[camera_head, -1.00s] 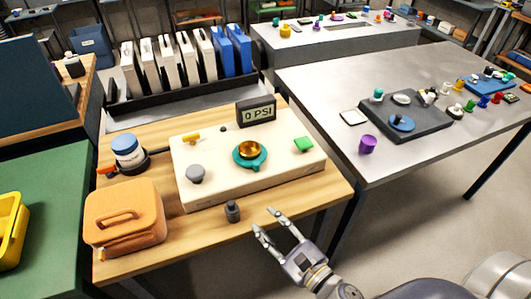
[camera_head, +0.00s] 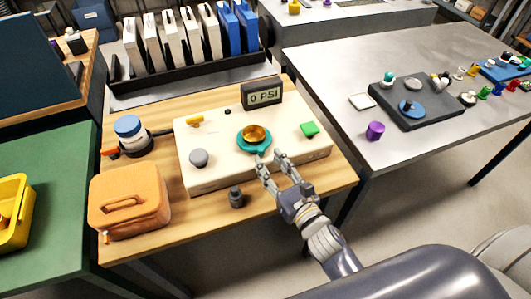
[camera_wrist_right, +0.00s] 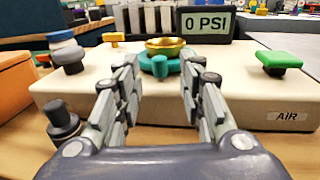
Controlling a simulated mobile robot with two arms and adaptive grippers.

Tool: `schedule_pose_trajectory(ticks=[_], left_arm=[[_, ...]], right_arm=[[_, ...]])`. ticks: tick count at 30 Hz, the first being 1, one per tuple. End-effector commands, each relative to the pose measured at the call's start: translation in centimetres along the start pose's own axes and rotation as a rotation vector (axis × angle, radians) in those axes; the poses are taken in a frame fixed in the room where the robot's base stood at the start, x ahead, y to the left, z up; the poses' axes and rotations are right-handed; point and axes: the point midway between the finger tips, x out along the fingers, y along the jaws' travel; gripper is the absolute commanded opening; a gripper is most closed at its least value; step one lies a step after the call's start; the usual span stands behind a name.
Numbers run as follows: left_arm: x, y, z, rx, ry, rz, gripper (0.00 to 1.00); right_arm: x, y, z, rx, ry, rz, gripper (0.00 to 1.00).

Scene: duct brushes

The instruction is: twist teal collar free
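The teal collar (camera_head: 251,147) sits on top of the cream box (camera_head: 218,176), around the base of a brass cup-shaped fitting (camera_head: 254,133). In the right wrist view the collar (camera_wrist_right: 160,66) shows beyond and between my fingertips, with a tab facing me. My right gripper (camera_head: 270,161) is open and empty, at the front of the collar; its fingers point at it, and no contact shows. A display (camera_head: 263,94) behind the fitting reads 0 PSI. My left gripper is not in view.
A grey knob (camera_head: 199,158), yellow lever (camera_head: 195,120) and green knob (camera_head: 309,129) stand on the box. A dark small cylinder (camera_head: 236,198) is in front of it. An orange case (camera_head: 130,199) and blue-lidded jar (camera_head: 130,132) stand left.

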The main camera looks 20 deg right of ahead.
Motion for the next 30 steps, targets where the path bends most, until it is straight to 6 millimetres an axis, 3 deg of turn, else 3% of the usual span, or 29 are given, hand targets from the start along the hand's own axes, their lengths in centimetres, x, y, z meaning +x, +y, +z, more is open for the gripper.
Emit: schedule_pose_trajectory(ticks=[7, 18, 23, 30], left_arm=[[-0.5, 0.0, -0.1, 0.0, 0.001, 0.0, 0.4], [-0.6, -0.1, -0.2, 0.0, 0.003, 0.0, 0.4], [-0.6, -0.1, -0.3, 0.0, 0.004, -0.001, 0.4], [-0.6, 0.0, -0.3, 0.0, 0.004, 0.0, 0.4]], right_arm=[[2.8, 0.0, 0.1, -0.002, -0.001, 0.0, 0.36], [3.2, 0.0, 0.0, -0.001, 0.001, 0.0, 0.36], [3.2, 0.0, 0.0, -0.001, 0.001, 0.0, 0.02], [3.2, 0.0, 0.0, -0.002, 0.001, 0.002, 0.0]])
